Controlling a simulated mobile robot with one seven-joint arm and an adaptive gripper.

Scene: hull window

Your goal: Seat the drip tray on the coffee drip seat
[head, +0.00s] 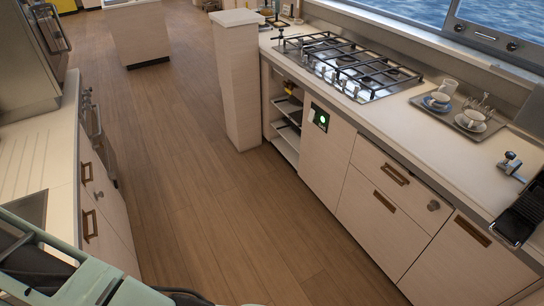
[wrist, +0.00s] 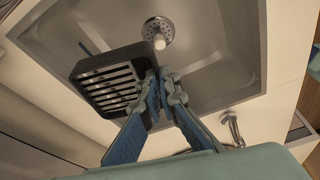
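The drip tray (wrist: 108,78) is a dark, shallow tray with pale slots, seen in the wrist view. My gripper (wrist: 163,82) has blue fingers with grey pads, closed together at the tray's right edge. The gripper appears shut on that edge, with the tray tilted above a grey sink (wrist: 215,70). The fingers partly hide the contact. My gripper and the tray are out of the head view, where only my pale green arm shows at the lower left. A black appliance (head: 524,212) is cut off at the head view's right edge; I cannot tell whether it has the coffee drip seat.
In the wrist view, a round drain (wrist: 158,31) lies in the sink and a metal tap (wrist: 232,128) stands beside it. In the head view, the right counter holds a gas hob (head: 345,65) and a cup tray (head: 462,122). The wooden floor (head: 190,170) between the counters is clear.

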